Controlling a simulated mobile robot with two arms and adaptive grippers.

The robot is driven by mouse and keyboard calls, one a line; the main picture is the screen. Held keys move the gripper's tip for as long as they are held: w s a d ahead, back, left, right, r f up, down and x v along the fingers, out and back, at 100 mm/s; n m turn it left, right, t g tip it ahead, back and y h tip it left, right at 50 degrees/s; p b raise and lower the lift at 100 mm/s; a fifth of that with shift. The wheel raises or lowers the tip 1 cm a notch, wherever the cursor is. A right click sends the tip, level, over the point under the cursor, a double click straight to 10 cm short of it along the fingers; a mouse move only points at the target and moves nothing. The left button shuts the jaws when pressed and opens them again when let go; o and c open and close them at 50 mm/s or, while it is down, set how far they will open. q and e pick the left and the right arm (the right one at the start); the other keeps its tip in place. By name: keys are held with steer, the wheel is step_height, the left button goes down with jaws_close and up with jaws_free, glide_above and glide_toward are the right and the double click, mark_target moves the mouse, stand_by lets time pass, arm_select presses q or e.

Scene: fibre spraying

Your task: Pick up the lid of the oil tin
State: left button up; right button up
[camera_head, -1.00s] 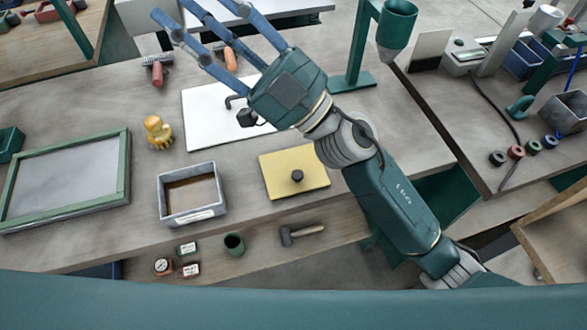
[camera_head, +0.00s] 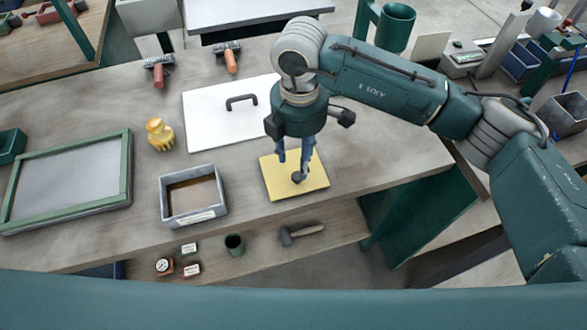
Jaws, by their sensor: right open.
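The oil tin appears to be the grey open box (camera_head: 194,218) with brown contents and a label on its front, standing on the bench. To its right lies a flat yellow square lid (camera_head: 315,184) with a dark round knob (camera_head: 298,178) in its middle. My right gripper (camera_head: 295,168) points down over the yellow lid. Its blue fingers are apart on either side of the knob's upper area; I cannot tell whether they touch it. The lid lies flat on the bench. My left gripper is not in view.
A white plate with a black handle (camera_head: 242,99) lies behind the lid. A green-framed screen (camera_head: 127,172) and a yellow brush-like object (camera_head: 158,134) are to the left. A hammer (camera_head: 300,234) and green cup (camera_head: 235,244) lie on the lower shelf in front.

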mark_target(297, 175)
steer(key=shift+f, duration=0.85)
step_height(297, 175, down, 5)
steer(key=p, duration=0.3)
steer(key=shift+a, duration=0.1)
steer(key=shift+w+f, duration=0.1)
steer(key=shift+f, duration=0.15)
jaws_close()
